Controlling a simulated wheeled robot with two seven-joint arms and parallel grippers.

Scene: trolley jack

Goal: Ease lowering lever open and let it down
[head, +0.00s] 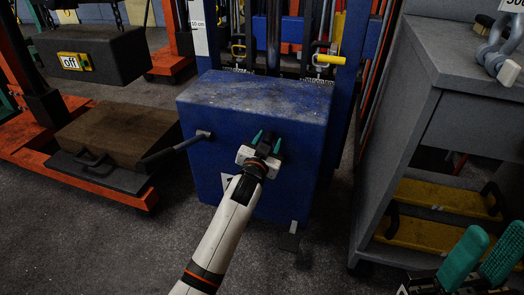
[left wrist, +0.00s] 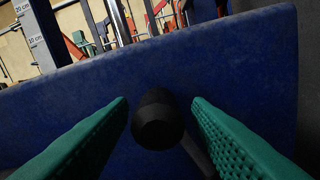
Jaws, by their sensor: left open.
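A blue metal box (head: 240,115) stands at the centre, with a black-ended lever (left wrist: 158,118) in front of its face. My left gripper (head: 265,138) is open, its green fingers on either side of the black knob. In the left wrist view the knob sits between the fingers, with a visible gap to each. The lever's shaft is mostly hidden. A second lever (head: 172,149) with a dark grip sticks out to the left from the box. My right gripper (head: 483,260) is at the bottom right, fingers apart and empty, away from the box.
On the left are a brown case (head: 115,135), an orange frame (head: 28,150) and a dark block with an "off" label (head: 72,62). A pedal (head: 289,241) is below the box. The front floor is clear.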

